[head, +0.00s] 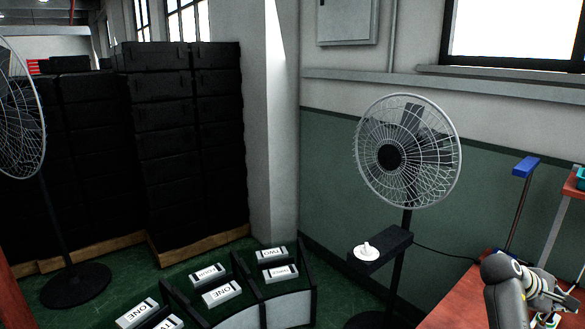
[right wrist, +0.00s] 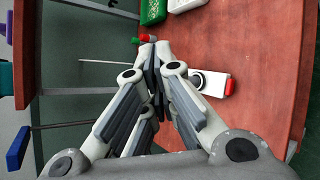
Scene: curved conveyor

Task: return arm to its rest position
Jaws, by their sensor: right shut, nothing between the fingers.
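My right gripper (head: 557,300) shows at the lower right corner of the head view, above the red table (head: 459,302). In the right wrist view its fingers (right wrist: 153,62) are closed together with nothing between them. The fingers point over the red tabletop (right wrist: 258,60) near its left edge. My right arm comes up from the bottom edge of the head view. My left arm and gripper are not in view.
A white device with a red end (right wrist: 213,83) lies beside the fingers, with a green box (right wrist: 152,12) farther off. A blue-topped post (head: 525,167) and a standing fan (head: 405,150) are near the table. Labelled white blocks (head: 221,293) sit in dark compartments.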

